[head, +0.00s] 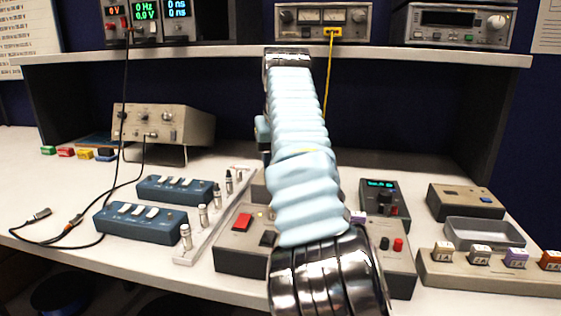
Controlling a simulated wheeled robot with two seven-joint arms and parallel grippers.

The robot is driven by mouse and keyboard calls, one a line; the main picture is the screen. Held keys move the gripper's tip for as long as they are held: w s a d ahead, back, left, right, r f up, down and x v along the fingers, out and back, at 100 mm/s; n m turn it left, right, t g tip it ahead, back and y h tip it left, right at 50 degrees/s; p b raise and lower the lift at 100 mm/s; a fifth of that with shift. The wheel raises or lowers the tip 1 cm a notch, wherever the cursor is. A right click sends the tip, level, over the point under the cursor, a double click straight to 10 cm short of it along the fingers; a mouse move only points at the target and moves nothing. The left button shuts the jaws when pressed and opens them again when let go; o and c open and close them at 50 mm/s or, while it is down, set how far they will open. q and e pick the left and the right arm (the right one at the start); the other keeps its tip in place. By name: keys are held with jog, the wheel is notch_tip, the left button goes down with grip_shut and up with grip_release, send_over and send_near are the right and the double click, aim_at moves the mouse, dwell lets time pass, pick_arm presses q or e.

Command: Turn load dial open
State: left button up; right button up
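A dark box (380,205) with a lit teal display and a round knob (384,197) stands right of centre on the bench. I cannot tell whether this knob is the load dial, as no label is readable. A grey panel (250,253) with a red rocker switch (242,222) and red and black terminals lies in front of it. One of my arms, in a pale blue ribbed sleeve with metal cuffs, crosses the middle of the view and hides much of this panel.
Blue switch boxes (141,221), a rail of small posts (212,215) and a beige instrument (163,126) stand at left with dark cables. At right are a grey tray (484,234) and a block with labelled cubes (490,274). A shelf (420,57) with instruments spans above.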

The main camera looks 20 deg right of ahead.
grip_shut()
jog(key=shift+d+n+y, duration=0.1)
jog(key=shift+n+y, duration=0.5)
jog(key=shift+n, duration=0.9)
jog(key=shift+o, duration=1.9)
grip_release()
